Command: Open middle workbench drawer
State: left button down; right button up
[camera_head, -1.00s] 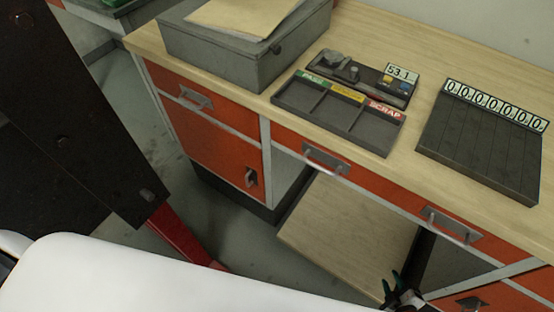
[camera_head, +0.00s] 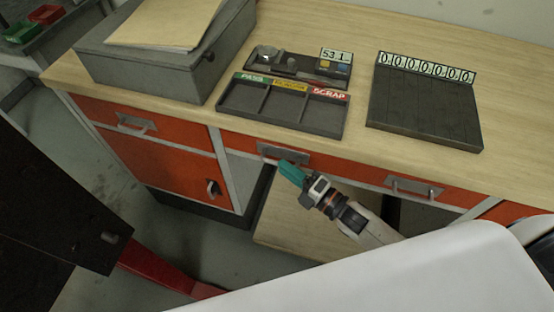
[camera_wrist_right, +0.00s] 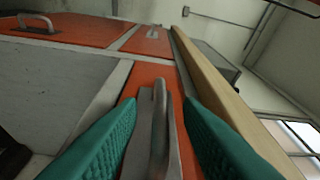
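The workbench's middle drawer (camera_head: 240,145) has an orange front, flush with the bench. In the right wrist view the handle (camera_wrist_right: 159,130) stands between the two teal fingers of my right gripper (camera_wrist_right: 160,115), with a gap on each side. The fingers are apart, so this gripper is open. My left gripper is not in view.
On the wooden benchtop (camera_head: 360,165) stand a grey box (camera_head: 150,65), a sorting tray (camera_head: 285,125), a gauge block (camera_head: 300,68) and a slotted counter board (camera_head: 420,115). Another drawer handle (camera_head: 413,188) is to the right. An orange cupboard (camera_head: 165,165) is left, with open space under the drawer.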

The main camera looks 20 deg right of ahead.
jog(key=shift+x, duration=1.75)
grip_shut()
